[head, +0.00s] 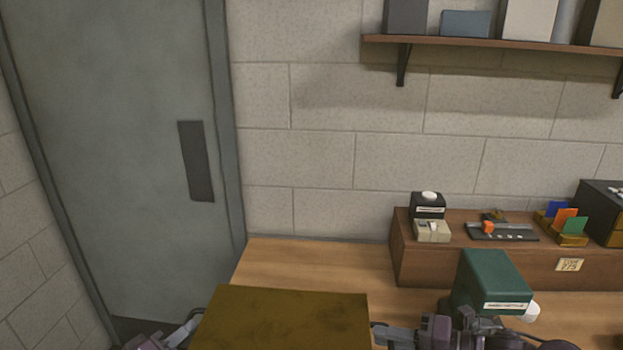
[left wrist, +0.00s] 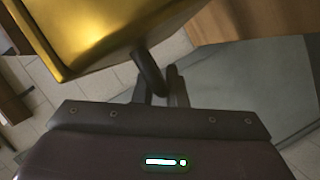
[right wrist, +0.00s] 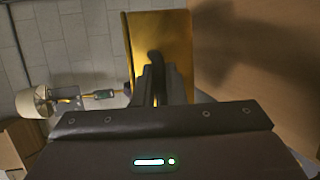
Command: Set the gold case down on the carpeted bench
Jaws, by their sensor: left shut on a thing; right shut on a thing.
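The gold case (head: 280,318) is held at the bottom of the head view, its flat top facing up, overlapping the wooden table in the picture. My left gripper (head: 190,328) is at its left side. In the left wrist view, my left fingers (left wrist: 160,88) are closed on a dark handle at the gold case (left wrist: 110,30). My right gripper (head: 384,334) is at the right side. In the right wrist view, my right fingers (right wrist: 155,85) are closed on a dark handle on the gold case (right wrist: 160,35). I cannot make out a carpeted bench in any view.
The wooden table (head: 300,265) runs along the block wall. A green box (head: 492,280) stands near my right arm. A brown riser (head: 480,258) behind it carries small boxes and coloured cards. A grey door (head: 110,130) is at left, a shelf (head: 490,43) above right.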

